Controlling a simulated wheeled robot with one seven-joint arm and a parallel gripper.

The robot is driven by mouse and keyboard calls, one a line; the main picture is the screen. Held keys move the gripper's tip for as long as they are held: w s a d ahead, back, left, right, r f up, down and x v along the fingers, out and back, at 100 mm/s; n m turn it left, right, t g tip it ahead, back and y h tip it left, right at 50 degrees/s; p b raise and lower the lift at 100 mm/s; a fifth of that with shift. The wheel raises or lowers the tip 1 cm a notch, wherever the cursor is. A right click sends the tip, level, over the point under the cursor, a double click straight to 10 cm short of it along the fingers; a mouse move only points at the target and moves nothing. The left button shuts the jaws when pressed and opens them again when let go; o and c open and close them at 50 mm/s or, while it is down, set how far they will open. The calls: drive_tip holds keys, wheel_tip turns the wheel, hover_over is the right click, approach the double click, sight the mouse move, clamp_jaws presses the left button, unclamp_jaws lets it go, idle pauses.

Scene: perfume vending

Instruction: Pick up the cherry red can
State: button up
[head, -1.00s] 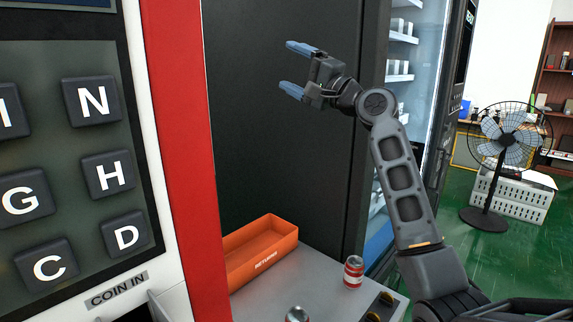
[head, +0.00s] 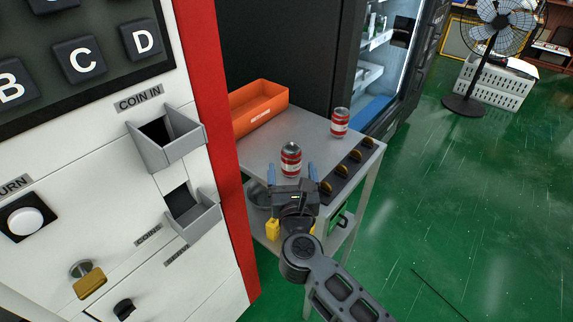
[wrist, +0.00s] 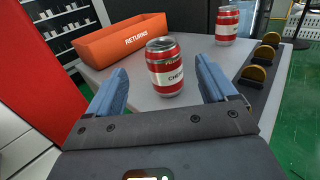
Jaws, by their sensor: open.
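A red and white can (head: 291,160) stands upright on the grey cart top (head: 262,146). In the wrist view this can (wrist: 165,72) shows part of a label reading "CHE", and it stands ahead of and between my fingers. A second red and white can (head: 340,122) stands farther back near the cart's right edge; it also shows in the wrist view (wrist: 227,26), its label too small to read. My gripper (head: 293,172) is open with blue fingers, low at the front of the cart, pointing at the nearer can. I cannot tell whether a finger touches it.
An orange bin (head: 262,108) marked RETURNS sits at the cart's back left. The white and red vending panel (head: 225,130) stands close on the left. Green floor is open to the right.

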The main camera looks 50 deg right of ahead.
sight(292, 161)
drive_tip(key=shift+d+f, duration=0.15)
drive_tip(key=p+x, duration=0.1)
drive_tip(key=x, duration=0.6)
drive_tip(key=shift+d+f, duration=0.15)
drive_tip(key=shift+f, duration=0.05)
drive_tip(key=shift+c, duration=0.3)
drive_tip(key=c, duration=1.1)
drive_tip(key=shift+r, duration=0.15)
